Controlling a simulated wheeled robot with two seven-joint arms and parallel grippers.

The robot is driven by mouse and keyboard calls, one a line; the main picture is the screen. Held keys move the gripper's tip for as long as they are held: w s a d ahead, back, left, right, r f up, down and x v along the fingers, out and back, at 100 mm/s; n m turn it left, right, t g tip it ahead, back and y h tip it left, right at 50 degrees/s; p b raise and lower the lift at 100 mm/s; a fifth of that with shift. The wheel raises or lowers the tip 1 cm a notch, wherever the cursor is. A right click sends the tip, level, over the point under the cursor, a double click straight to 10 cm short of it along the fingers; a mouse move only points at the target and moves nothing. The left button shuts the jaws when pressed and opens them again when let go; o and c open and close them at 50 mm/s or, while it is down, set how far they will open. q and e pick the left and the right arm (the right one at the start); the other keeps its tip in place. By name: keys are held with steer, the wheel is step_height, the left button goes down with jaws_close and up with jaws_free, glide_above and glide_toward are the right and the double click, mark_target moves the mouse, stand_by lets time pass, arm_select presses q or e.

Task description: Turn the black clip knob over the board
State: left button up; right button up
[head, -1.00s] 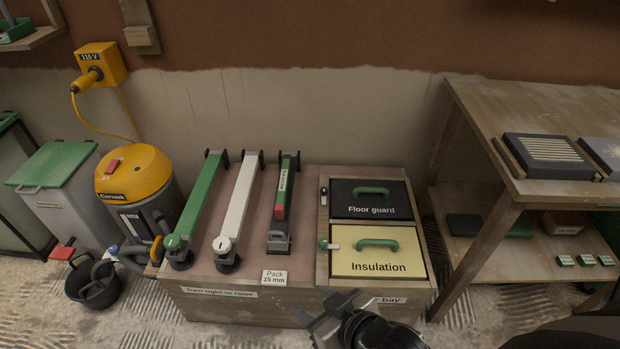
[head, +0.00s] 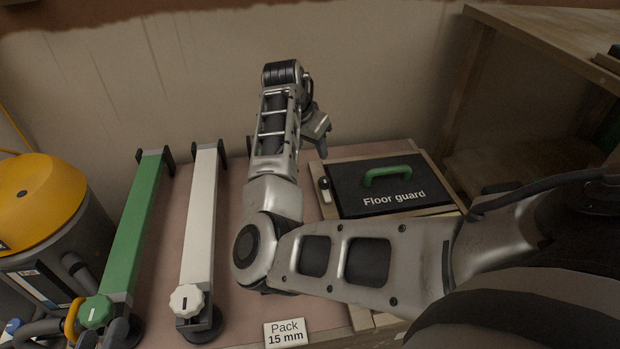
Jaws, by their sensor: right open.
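My right arm comes in from the right and reaches across the front of the board. My right gripper (head: 321,147) is open, behind and above the knob, apart from it, with its fingers pointing down. My arm hides the "Insulation" board and most of the third bar.
A green bar (head: 136,225) with a green knob and a white bar (head: 200,220) with a white knob lie on the pink bench top to the left. A yellow vacuum (head: 40,205) stands far left. A wooden shelf unit (head: 475,95) rises at right.

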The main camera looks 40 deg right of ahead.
steer(key=b, duration=0.3)
glide_toward(324, 180)
steer(key=b+x, duration=0.2)
steer(key=x, duration=0.2)
steer(key=shift+d+f+b, duration=0.1)
steer(key=shift+f+b, duration=0.2)
steer(key=shift+f, duration=0.05)
steer(key=b+x, duration=0.1)
steer(key=x, duration=0.2)
steer(key=shift+d+f+b, duration=0.1)
steer(key=shift+f+b, duration=0.1)
steer(key=shift+b, duration=0.15)
arm_select(q)
step_height(324, 180, up, 10)
steer(key=w+m+t+h, duration=0.1)
steer(key=m+t+h, duration=0.4)
steer(key=m, duration=0.2)
steer(key=shift+w+a+t+h, duration=0.2)
steer(key=shift+t+h, duration=0.1)
arm_select(e)
steer(key=shift+w+d+f, duration=0.15)
steer(key=shift+f, duration=0.1)
steer(key=c, duration=1)
arm_select(q)
steer(key=shift+r, duration=0.1)
